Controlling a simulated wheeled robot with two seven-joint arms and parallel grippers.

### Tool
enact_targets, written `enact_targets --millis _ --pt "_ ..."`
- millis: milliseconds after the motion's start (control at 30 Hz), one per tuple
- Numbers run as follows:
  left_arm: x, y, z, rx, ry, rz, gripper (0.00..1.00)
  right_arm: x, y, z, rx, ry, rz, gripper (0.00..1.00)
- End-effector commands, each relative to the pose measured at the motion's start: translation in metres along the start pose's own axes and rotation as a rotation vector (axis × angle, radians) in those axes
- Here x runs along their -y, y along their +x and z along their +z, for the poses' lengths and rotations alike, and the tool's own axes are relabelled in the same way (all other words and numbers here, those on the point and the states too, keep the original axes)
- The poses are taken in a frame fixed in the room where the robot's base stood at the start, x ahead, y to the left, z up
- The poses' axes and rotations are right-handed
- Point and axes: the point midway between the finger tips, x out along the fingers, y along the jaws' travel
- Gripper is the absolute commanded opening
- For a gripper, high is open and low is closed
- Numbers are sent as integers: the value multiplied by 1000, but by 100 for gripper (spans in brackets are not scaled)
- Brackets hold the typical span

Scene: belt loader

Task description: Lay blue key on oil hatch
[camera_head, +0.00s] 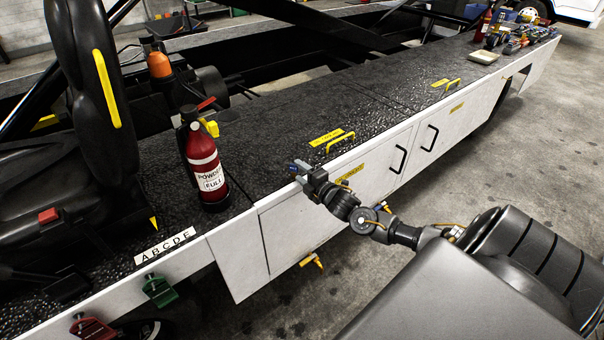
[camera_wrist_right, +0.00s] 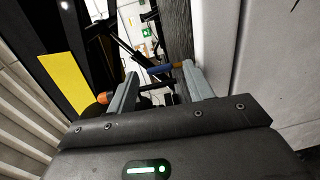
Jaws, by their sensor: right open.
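A small blue thing (camera_head: 293,168), likely the blue key, shows at the tips of my right gripper (camera_head: 301,172), by the deck's front edge. In the right wrist view a blue bar (camera_wrist_right: 161,69) with a brownish end lies across the gap near the fingertips. The gripper is open; whether the bar touches a finger is unclear. On the black deck just right of the gripper are a yellow handle (camera_head: 341,142) and a yellow label (camera_head: 325,138). A second handle (camera_head: 453,85) and label are farther right. The label text is too small to read, so I cannot tell which marks the oil hatch. My left gripper is out of view.
A red fire extinguisher (camera_head: 207,172) stands on the deck to the left. A black seat (camera_head: 85,90) is at far left. A pale tray (camera_head: 484,57) and several tools (camera_head: 515,42) lie at the far right end. The deck between is mostly clear.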

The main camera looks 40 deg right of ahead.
Motion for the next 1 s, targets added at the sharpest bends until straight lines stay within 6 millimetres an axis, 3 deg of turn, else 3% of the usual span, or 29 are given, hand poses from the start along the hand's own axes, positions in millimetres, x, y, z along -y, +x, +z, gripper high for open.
enact_targets --millis 133,233,700,1000 --pt "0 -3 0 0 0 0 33 -4 0 0 0 0 0 52" --pt "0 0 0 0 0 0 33 0 -11 0 -1 -1 -3 52" --pt "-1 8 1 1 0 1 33 -1 -102 0 -2 -1 -3 52" --pt "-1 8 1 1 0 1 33 -3 -120 0 0 0 1 52"
